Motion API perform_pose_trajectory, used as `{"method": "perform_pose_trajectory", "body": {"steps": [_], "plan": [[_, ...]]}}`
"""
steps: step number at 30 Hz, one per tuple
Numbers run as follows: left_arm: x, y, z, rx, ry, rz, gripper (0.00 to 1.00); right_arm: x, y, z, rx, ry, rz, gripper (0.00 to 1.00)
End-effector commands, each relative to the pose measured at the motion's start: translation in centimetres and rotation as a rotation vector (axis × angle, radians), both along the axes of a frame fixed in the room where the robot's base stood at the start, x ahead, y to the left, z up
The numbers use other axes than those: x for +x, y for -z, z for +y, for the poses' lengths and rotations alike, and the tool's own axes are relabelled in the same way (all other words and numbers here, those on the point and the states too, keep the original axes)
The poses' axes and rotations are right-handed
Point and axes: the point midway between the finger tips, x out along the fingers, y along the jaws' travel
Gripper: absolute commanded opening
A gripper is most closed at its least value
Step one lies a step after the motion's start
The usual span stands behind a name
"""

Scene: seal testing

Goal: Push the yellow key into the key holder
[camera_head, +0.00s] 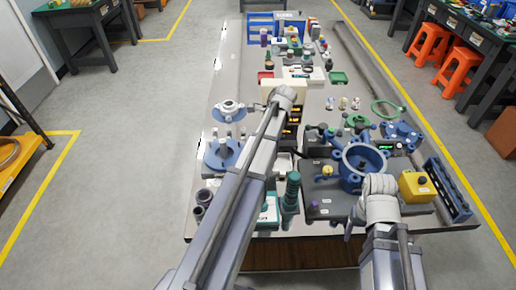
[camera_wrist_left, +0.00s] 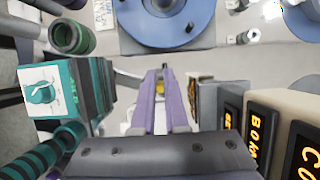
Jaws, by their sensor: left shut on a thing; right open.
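In the left wrist view, my left gripper (camera_wrist_left: 161,78) is shut, its two purple fingers closing on a small yellow piece (camera_wrist_left: 160,88), which I take to be the yellow key. Most of the key is hidden between the fingers. In the head view, my left arm covers that gripper and the key. I cannot make out the key holder for certain in either view.
A blue round device (camera_head: 215,157) stands left of my left arm. A teal box with a knob (camera_wrist_left: 43,92) and a beige unit with lit displays (camera_wrist_left: 285,120) flank the left gripper. A blue pot (camera_head: 349,178) and a yellow box (camera_head: 410,194) stand on the right.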

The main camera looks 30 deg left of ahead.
Motion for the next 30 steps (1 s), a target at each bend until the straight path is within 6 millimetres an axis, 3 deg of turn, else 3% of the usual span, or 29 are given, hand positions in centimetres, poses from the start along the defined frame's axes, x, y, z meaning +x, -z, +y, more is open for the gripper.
{"method": "perform_pose_trajectory", "body": {"steps": [8, 21, 30], "plan": [[0.0, 0.6, 0.0, 0.000, 0.000, 0.000, 0.00, 0.0, 0.6, 0.0, 0.000, 0.000, 0.000, 0.70], [0.0, 4.0, 0.0, 0.000, -0.001, 0.000, 0.00, 0.0, 4.0, 0.0, 0.000, -0.001, 0.000, 0.70], [0.0, 4.1, 0.0, 0.000, -0.002, -0.001, 0.00, 0.0, 4.1, 0.0, 0.000, -0.001, 0.000, 0.70]]}}
